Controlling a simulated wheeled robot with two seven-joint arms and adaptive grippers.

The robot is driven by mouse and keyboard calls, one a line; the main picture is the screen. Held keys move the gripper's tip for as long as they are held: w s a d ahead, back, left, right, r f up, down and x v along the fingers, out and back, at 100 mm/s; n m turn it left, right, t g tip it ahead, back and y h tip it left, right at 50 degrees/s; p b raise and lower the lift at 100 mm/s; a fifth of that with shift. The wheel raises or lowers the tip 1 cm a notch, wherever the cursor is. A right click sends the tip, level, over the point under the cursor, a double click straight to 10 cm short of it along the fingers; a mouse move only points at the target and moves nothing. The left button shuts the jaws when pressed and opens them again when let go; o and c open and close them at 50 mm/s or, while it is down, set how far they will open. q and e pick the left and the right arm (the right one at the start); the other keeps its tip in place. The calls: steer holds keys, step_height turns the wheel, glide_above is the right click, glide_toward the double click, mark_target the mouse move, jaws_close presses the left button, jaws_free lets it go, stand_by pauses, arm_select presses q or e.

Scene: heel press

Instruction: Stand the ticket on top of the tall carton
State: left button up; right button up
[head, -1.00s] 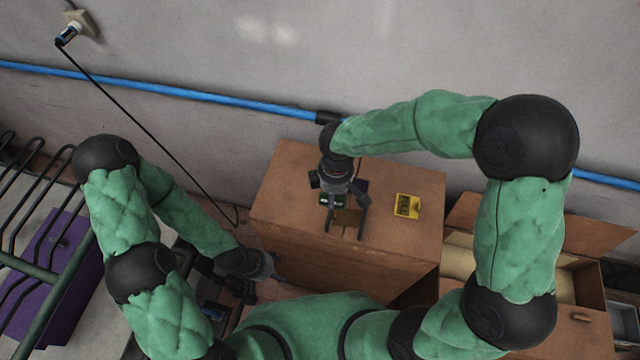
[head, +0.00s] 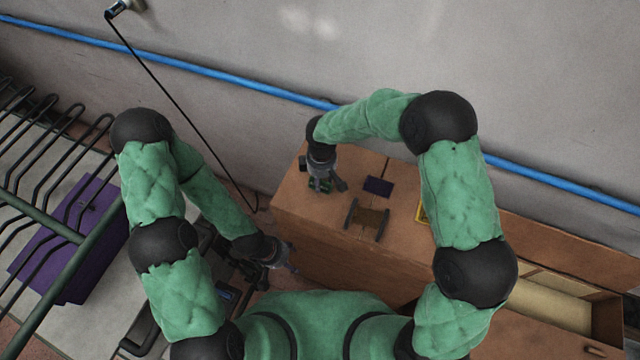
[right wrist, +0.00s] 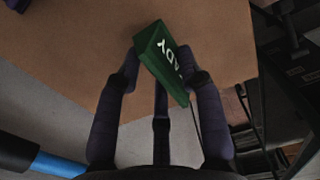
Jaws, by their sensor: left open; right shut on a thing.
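The ticket is a green wedge-shaped piece with white letters, partly reading "ADY"; it shows in the right wrist view (right wrist: 163,58) and as a small green patch in the head view (head: 321,187). My right gripper (head: 322,184) is shut on it, also in the right wrist view (right wrist: 165,78). It is over the left end of the brown carton's top (head: 290,203), which I take as the tall carton. Whether the ticket touches the top, I cannot tell. My left gripper (head: 287,262) is open and empty, low beside the carton's front left.
On the carton top are a brown piece between two dark bars (head: 367,217), a dark purple block (head: 378,186) and a yellow item (head: 421,213) mostly behind my right arm. An open box (head: 606,325) stands at right. A metal rack (head: 60,228) is at left.

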steer(key=shift+w+a+f, duration=0.15)
steer(key=shift+a+f, duration=0.05)
steer(key=shift+f, duration=0.15)
steer(key=shift+w+f, duration=0.1)
steer(key=shift+f, duration=1.45)
steer(key=shift+f, duration=0.1)
steer(key=o, duration=0.8)
steer(key=shift+c, duration=0.2)
steer(key=shift+r, duration=0.5)
step_height(320, 180, up, 11)
steer(key=shift+r, duration=0.15)
